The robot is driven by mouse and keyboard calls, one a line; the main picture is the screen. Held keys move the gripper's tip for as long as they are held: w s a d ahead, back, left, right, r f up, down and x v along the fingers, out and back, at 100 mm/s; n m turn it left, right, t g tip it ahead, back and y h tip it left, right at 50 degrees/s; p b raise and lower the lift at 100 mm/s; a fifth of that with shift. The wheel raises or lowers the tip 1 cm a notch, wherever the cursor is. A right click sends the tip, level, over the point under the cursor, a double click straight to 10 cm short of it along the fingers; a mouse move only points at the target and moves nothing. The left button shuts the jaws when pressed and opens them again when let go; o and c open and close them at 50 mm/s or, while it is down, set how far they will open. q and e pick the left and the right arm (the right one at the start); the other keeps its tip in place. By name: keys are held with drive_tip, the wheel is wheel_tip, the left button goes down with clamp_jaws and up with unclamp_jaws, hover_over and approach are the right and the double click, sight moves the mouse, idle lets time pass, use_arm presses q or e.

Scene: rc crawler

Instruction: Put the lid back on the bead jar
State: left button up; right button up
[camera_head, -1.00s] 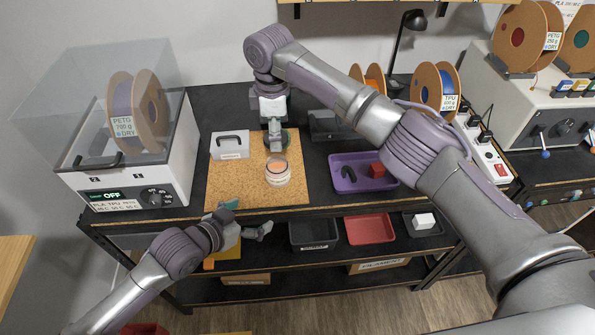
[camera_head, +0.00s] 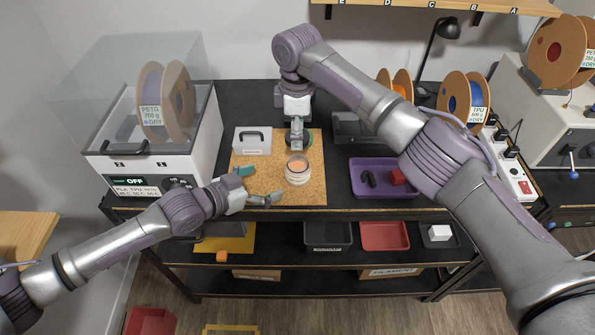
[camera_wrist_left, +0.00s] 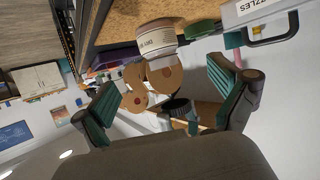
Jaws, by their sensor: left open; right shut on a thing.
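The bead jar (camera_head: 297,176), clear with a pale band and orange contents, stands upright and uncovered on the cork board (camera_head: 252,188). It also shows in the left wrist view (camera_wrist_left: 158,40), with a printed label. My right gripper (camera_head: 297,142) points down just behind the jar, shut on a dark green round lid (camera_head: 304,137), partly hidden by the fingers. A green piece, likely the lid, shows beside the jar in the left wrist view (camera_wrist_left: 203,30). My left gripper (camera_head: 260,185) is open and empty at the board's front left, left of the jar and apart from it.
A white case (camera_head: 252,141) with a dark handle stands at the board's back left. A purple tray (camera_head: 383,190) holding a red block and a dark piece is to the right. A filament dryer (camera_head: 150,155) stands left. Bins sit on the lower shelf.

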sight(290, 172)
use_arm(q)
drive_tip(key=x, duration=1)
drive_tip(key=shift+w+d, duration=0.2)
drive_tip(key=shift+d, duration=0.1)
drive_tip(key=c, duration=1.8)
drive_tip(key=shift+o, duration=0.2)
use_arm(e)
drive_tip(key=shift+f, duration=2.5)
